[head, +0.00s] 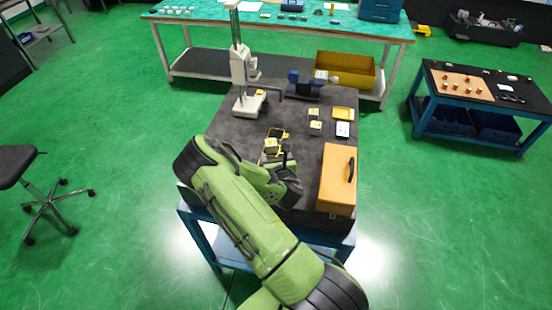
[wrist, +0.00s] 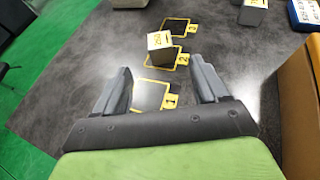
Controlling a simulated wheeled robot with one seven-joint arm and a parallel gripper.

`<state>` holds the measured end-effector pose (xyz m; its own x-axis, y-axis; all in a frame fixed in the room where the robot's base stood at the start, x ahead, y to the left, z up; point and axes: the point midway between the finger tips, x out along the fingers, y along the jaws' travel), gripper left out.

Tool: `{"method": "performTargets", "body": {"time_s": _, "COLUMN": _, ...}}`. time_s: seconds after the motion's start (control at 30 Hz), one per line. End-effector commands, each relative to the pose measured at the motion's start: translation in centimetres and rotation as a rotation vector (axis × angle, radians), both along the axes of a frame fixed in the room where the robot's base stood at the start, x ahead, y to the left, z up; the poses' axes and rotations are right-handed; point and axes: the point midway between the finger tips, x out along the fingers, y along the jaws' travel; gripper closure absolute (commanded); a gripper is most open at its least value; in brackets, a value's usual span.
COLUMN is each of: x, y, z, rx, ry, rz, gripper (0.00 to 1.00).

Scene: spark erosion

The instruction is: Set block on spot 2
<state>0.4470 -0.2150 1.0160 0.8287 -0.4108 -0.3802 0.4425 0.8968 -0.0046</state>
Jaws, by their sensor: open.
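A small grey block (wrist: 160,47) with a yellow label on top sits on spot 2 (wrist: 180,66), covering much of its yellow-outlined dark square. The block also shows in the head view (head: 270,147). Spot 1 (wrist: 150,96) lies nearer, empty, between my fingers in the picture; spot 3 (wrist: 177,26) lies farther, empty. My gripper (wrist: 162,75) is open, with nothing between its fingers. The block is just ahead of the fingertips and appears apart from them. In the head view my arm hides part of the table around my gripper (head: 278,162).
An orange case (head: 334,185) stands at the table's right edge. Another grey block (wrist: 252,13) stands farther right. A pale upright stand (head: 240,70) and a blue device (head: 303,84) are at the back. Dark tabletop is clear left of the spots.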

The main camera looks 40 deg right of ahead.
Motion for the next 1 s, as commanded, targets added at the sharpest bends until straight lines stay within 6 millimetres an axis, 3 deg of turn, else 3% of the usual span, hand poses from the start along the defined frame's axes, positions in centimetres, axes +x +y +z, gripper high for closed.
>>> {"method": "performTargets", "body": {"time_s": 0.13, "x": -0.9, "y": 0.5, "z": 0.5, "rx": 0.017, "ry": -0.007, "rz": -0.013, "gripper": 0.28}}
{"method": "performTargets", "body": {"time_s": 0.23, "x": -0.7, "y": 0.4, "z": 1.9, "rx": 0.149, "ry": -0.062, "rz": -0.120, "gripper": 0.28}}
{"method": "performTargets", "body": {"time_s": 0.37, "x": -0.8, "y": 1.1, "z": 5.0, "rx": 0.526, "ry": -0.193, "rz": -0.397, "gripper": 0.28}}
{"method": "performTargets", "body": {"time_s": 0.57, "x": -2.7, "y": 5.8, "z": 11.1, "rx": 1.191, "ry": -0.357, "rz": -0.826, "gripper": 0.28}}
{"method": "performTargets", "body": {"time_s": 0.77, "x": -8.1, "y": 13.1, "z": 18.8, "rx": 1.739, "ry": -0.391, "rz": -1.216, "gripper": 0.28}}
{"method": "performTargets", "body": {"time_s": 0.9, "x": -14.9, "y": 17.7, "z": 23.6, "rx": 1.974, "ry": -0.380, "rz": -1.484, "gripper": 0.28}}
{"method": "performTargets", "body": {"time_s": 1.0, "x": -20.2, "y": 19.9, "z": 25.6, "rx": 2.051, "ry": -0.405, "rz": -1.660, "gripper": 0.28}}
